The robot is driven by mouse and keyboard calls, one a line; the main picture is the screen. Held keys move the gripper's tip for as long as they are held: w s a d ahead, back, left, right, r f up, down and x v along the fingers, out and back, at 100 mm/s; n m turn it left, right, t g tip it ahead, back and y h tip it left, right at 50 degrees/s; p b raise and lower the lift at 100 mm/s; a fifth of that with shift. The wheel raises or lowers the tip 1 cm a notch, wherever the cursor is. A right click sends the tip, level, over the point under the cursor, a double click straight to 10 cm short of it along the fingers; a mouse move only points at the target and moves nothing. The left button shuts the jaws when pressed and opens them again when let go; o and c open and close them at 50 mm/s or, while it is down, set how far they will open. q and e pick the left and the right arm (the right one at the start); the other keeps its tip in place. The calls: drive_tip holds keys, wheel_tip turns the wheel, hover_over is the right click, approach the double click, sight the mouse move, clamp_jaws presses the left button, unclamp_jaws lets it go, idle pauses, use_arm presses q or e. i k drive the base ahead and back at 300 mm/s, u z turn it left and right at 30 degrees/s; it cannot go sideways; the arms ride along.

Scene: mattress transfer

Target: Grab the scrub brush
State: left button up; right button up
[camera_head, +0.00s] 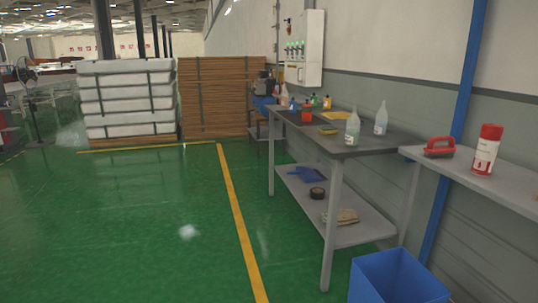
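A scrub brush (439,147) with a red handle and a dark underside lies on the light grey side table (498,188) at the right. It sits near the table's left end, left of a red and white canister (486,149). Neither of my grippers shows in the head view, so I cannot see their state.
A grey workbench (384,146) with several bottles and a lower shelf stands left of the side table. A blue bin (397,278) is on the floor in front. Stacked white mattresses (126,97) stand at the back left. The green floor (130,220) at left is clear.

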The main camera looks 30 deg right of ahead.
sight(432, 150)
drive_tip(key=i, duration=1)
drive_tip(key=z, duration=1.9)
drive_tip(key=i, duration=0.15)
drive_tip(key=u, duration=0.05)
